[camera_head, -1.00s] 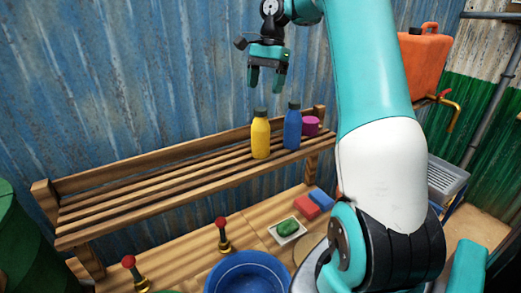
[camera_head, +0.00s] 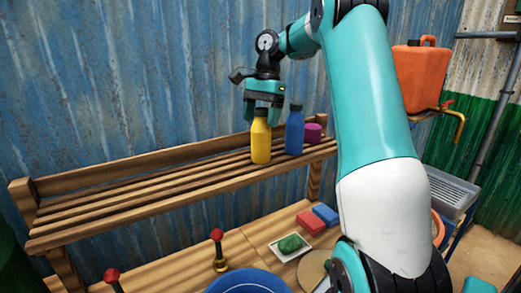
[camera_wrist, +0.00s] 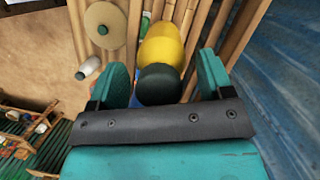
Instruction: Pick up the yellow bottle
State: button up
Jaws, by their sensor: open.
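The yellow bottle (camera_head: 261,142) with a dark cap stands upright on the slatted wooden shelf (camera_head: 130,197). My gripper (camera_head: 263,113) is open, with its fingers pointing down around the level of the bottle's cap. In the wrist view the yellow bottle (camera_wrist: 163,47) shows beyond the dark cap, between the two teal fingers of my gripper (camera_wrist: 160,84). A blue bottle (camera_head: 294,133) with a dark cap stands close to the right of the yellow one.
A magenta cup (camera_head: 313,133) stands right of the blue bottle. A corrugated wall (camera_head: 120,80) rises behind the shelf. The shelf's left part is clear.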

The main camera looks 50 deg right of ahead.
jog(key=c, duration=1.4)
jog(key=shift+r, duration=0.15)
